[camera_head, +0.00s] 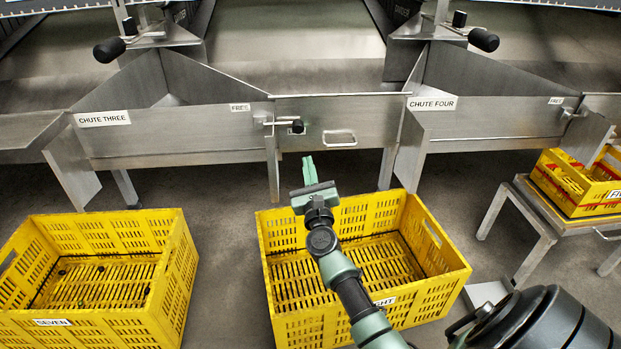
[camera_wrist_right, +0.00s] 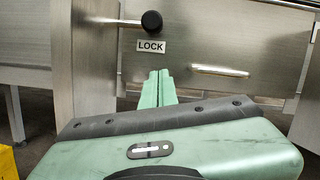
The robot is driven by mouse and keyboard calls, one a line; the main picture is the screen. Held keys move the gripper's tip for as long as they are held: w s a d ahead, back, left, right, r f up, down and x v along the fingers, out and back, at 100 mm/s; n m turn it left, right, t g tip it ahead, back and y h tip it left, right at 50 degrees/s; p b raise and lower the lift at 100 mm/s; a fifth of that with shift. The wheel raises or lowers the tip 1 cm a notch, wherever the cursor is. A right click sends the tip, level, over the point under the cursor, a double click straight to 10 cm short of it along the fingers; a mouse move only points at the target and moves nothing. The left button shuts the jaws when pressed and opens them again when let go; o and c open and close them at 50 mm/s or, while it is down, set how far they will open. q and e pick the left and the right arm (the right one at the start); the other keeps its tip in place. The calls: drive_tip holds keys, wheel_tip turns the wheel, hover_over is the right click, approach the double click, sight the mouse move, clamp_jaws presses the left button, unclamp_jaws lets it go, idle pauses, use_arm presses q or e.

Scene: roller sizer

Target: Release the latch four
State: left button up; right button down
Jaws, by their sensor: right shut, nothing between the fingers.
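The Chute Four gate (camera_head: 490,125) is a steel front panel at the right of the head view. At its right end is a small latch (camera_head: 575,112) beside a FREE label. Another latch with a black knob (camera_head: 298,126) sits right of the Chute Three panel (camera_head: 170,133). In the right wrist view, a black knob (camera_wrist_right: 152,21) on a short rod stands above a LOCK label (camera_wrist_right: 151,46). My right gripper (camera_head: 309,170) is shut and empty, below and apart from the knob; its fingertips also show in the right wrist view (camera_wrist_right: 159,85). My left gripper is out of view.
A yellow crate (camera_head: 440,290) lies below my right arm, and another crate (camera_head: 180,270) stands at left. A yellow crate on a steel stand (camera_head: 520,225) is at right. Black-knobbed levers (camera_head: 108,50) (camera_head: 484,40) stick out above the chutes.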

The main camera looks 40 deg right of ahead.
drive_tip(key=w+r, duration=0.1)
drive_tip(key=w+r+p, duration=0.1)
drive_tip(key=r, duration=0.1)
drive_tip(key=w+r+p, duration=0.1)
drive_tip(key=shift+w+d+r, duration=0.35)
drive_tip(key=shift+d, duration=0.05)
drive_tip(key=shift+r, duration=0.1)
drive_tip(key=shift+r+n+p, duration=0.25)
drive_tip(key=shift+n+p, duration=0.15)
drive_tip(key=shift+p, duration=0.35)
